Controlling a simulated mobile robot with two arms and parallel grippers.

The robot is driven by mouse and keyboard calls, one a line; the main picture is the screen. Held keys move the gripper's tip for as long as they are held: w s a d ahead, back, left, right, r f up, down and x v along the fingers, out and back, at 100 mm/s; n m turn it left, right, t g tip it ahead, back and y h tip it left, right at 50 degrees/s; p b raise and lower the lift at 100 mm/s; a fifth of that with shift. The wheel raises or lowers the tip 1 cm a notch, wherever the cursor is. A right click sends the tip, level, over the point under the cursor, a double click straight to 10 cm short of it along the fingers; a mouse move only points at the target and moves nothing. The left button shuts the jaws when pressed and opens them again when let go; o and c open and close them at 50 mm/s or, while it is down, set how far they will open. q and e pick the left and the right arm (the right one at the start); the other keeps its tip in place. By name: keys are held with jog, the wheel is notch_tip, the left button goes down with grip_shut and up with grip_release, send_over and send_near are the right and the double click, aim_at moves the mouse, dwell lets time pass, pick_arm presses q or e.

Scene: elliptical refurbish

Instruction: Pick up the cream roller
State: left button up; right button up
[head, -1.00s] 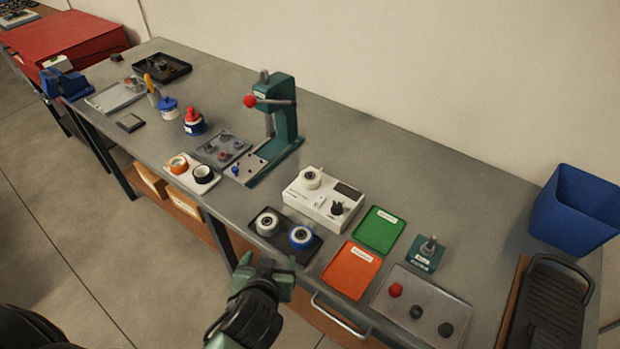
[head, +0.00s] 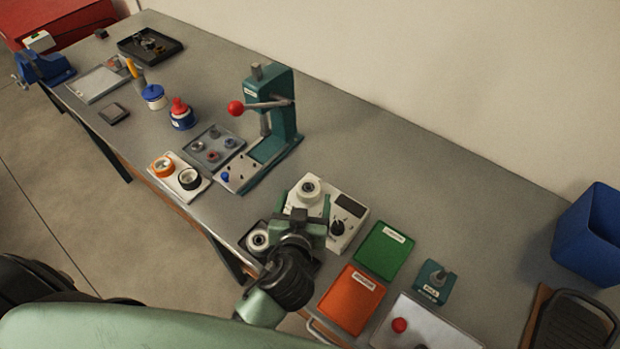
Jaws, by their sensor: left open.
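The cream roller (head: 308,189) with a dark centre sits on the left part of a white tester box (head: 350,230) with a dark display and a black knob. My left gripper (head: 307,215) is open, over the near-left part of the box and just on the near side of the roller. I cannot tell whether it touches anything. A pale roller with a dark rim (head: 258,240) lies in a black tray (head: 256,257) partly hidden by my gripper and wrist. My right gripper is out of view.
A green press (head: 278,120) with a red knob stands behind and left. A white tray (head: 178,178) holds an orange and a black roller. Green (head: 384,250) and orange (head: 350,300) trays lie right of my gripper. A blue bin (head: 590,235) is far right.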

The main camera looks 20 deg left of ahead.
aim_at(308, 189)
pick_arm(q)
jog(key=shift+p+x, duration=0.8)
jog(key=shift+x, duration=0.2)
jog(key=p+x, duration=0.1)
jog(key=x, duration=0.1)
jog(key=shift+w, duration=0.4)
jog(key=shift+x, duration=0.8)
jog(key=shift+s+f, duration=0.1)
jog(key=shift+f, duration=0.05)
jog(key=shift+s, duration=0.1)
jog(key=shift+c, duration=1.2)
grip_shut()
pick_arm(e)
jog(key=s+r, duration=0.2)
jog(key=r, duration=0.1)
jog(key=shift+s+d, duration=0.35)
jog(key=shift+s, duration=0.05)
